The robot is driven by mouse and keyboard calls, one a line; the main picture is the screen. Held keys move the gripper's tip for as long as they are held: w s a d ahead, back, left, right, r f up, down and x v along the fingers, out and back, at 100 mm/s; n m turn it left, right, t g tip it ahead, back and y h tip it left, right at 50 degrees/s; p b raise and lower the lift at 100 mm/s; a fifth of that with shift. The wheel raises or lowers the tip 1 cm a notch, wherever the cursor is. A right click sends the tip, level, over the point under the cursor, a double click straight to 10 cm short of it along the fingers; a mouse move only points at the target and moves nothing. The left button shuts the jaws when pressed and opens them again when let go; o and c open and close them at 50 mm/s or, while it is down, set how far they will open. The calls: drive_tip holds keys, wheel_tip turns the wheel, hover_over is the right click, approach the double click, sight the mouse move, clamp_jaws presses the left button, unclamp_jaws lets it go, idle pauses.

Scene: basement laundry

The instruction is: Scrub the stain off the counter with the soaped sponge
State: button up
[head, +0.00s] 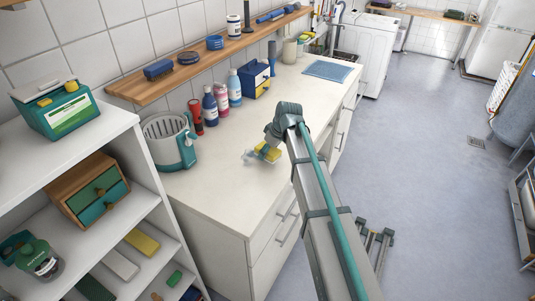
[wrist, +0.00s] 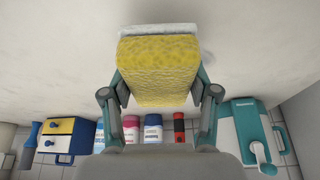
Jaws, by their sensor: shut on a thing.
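A yellow sponge (wrist: 158,72) with a pale layer along its far edge is held between the two fingers of my gripper (wrist: 157,88). In the head view my gripper (head: 264,150) and the sponge (head: 271,155) are low over the middle of the white counter (head: 215,185). I cannot tell whether the sponge touches the counter. A faint grey smudge (wrist: 235,55) shows on the counter to the right of the sponge in the wrist view; it may be the stain. In the head view no stain is clearly visible, and my arm hides part of the counter's front.
Several bottles (head: 222,98) and a blue-and-yellow box (head: 254,77) line the counter's wall side. A white-and-teal bucket (head: 168,142) stands at the near left. A blue cloth (head: 327,70) lies toward the far end. The counter around the sponge is clear.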

drive_tip(key=shift+r+p, duration=0.9)
drive_tip(key=shift+r, duration=1.2)
